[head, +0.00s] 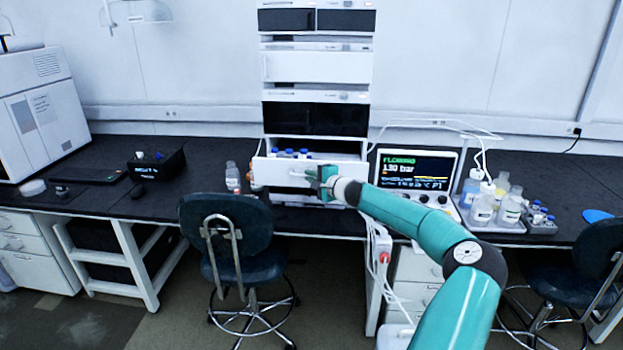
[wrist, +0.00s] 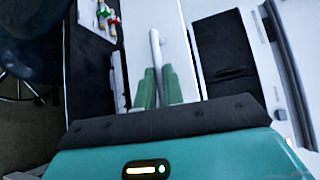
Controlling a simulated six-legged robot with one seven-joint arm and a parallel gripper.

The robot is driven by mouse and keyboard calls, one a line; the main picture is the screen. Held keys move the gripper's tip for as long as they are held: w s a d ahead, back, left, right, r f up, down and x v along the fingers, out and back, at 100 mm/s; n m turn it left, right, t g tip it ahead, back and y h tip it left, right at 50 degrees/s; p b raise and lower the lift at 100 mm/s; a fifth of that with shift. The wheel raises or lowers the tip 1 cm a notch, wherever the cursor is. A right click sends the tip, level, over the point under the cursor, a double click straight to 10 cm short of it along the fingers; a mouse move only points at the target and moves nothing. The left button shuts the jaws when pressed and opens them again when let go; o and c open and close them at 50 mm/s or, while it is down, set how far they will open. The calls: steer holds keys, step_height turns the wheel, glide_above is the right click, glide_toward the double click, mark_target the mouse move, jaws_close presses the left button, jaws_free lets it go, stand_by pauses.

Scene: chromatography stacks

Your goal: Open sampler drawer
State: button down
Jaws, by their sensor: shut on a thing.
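The sampler drawer (head: 270,171) is the white-fronted lowest part of the chromatography stack in the head view. It stands pulled out from the stack, with blue-capped vials (head: 290,153) showing behind its front. The drawer front (wrist: 178,40) fills the middle of that view. The fingertips hide part of the handle.
A dark chair (head: 228,225) stands in front of the bench, left of my arm. A monitor (head: 415,172) reading 130 bar is right of the drawer, with several bottles (head: 482,205) on a tray beyond it. A small bottle (head: 232,176) stands just left of the drawer.

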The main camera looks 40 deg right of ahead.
steer(key=shift+d, duration=0.15)
steer(key=c, duration=1.5)
jaws_free()
steer(key=s+a+r, duration=0.1)
steer(key=s+r, duration=0.1)
steer(key=s, duration=1.1)
steer(key=shift+s+a, duration=0.25)
